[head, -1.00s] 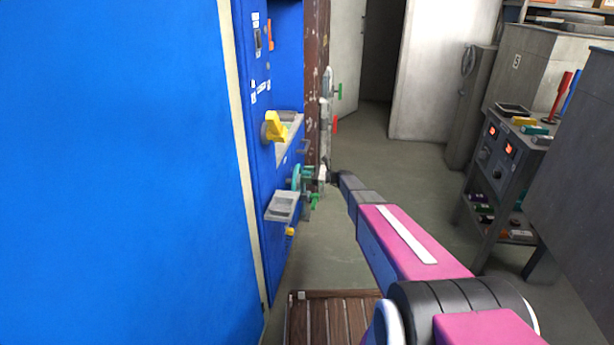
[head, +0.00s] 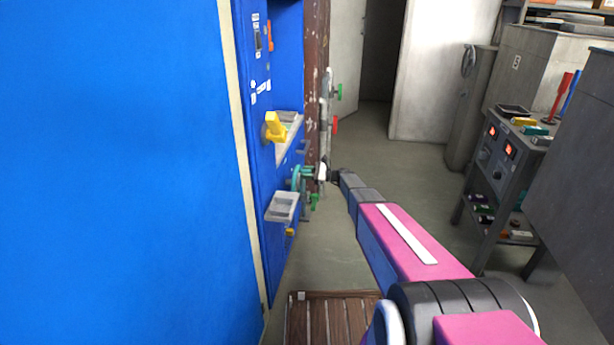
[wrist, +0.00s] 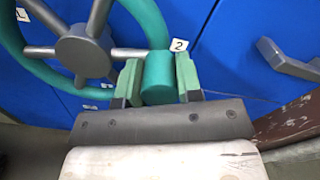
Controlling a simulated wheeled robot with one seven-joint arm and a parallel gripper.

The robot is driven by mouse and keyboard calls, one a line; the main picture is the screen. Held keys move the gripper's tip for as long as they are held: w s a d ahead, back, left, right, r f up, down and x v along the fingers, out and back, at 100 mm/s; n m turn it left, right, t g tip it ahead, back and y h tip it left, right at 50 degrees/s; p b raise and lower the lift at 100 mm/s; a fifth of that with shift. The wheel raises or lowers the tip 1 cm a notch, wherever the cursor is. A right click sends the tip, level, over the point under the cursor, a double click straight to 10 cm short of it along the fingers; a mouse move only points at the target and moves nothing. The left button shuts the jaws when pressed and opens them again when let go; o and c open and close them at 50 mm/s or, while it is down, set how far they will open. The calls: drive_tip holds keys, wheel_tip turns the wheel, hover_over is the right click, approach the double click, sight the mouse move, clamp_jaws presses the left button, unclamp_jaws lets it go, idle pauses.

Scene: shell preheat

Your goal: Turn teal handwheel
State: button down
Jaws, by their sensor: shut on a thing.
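The teal handwheel (wrist: 148,18) fills the upper left of the wrist view, with a grey hub (wrist: 85,50) and grey spokes. It sits on the front of the blue cabinet. A teal cylindrical handle (wrist: 158,84) stands out at the wheel's right side. My gripper (wrist: 159,68) has its green fingers on both sides of this handle and is shut on it. In the head view, the handwheel (head: 296,178) is small and seen edge-on, with my gripper (head: 318,173) at its right. The exact finger contact is too small to tell there.
A yellow handle (head: 274,127) and a grey tray-like box (head: 282,207) stick out from the cabinet near the wheel. Green and red valve handles (head: 335,124) stand beyond. A grey instrument cart (head: 497,165) stands at right. Open floor lies between.

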sight(298, 169)
drive_tip(key=r+n, duration=0.1)
drive_tip(key=n, duration=0.1)
drive_tip(key=s+r+n, duration=0.1)
drive_tip(key=r+n, duration=0.1)
drive_tip(key=shift+s+a+n, duration=0.1)
drive_tip(key=shift+n, duration=0.2)
drive_tip(key=s+r+n, duration=0.1)
drive_tip(key=n, duration=0.1)
drive_tip(key=s+r+n, duration=0.1)
drive_tip(key=n, duration=0.2)
drive_tip(key=s+r+n, duration=0.1)
drive_tip(key=s+n, duration=0.1)
drive_tip(key=n, duration=0.1)
drive_tip(key=shift+s+a, duration=0.1)
drive_tip(key=shift+a, duration=0.3)
drive_tip(key=shift+s+a+r+n, duration=0.15)
drive_tip(key=shift+s+n, duration=0.35)
drive_tip(key=shift+n, duration=0.35)
drive_tip(key=shift+s+a+f+n, duration=0.1)
drive_tip(key=shift+s+n, duration=0.4)
drive_tip(key=shift+n, duration=0.35)
drive_tip(key=c, duration=0.8)
unclamp_jaws()
drive_tip(key=shift+d, duration=0.1)
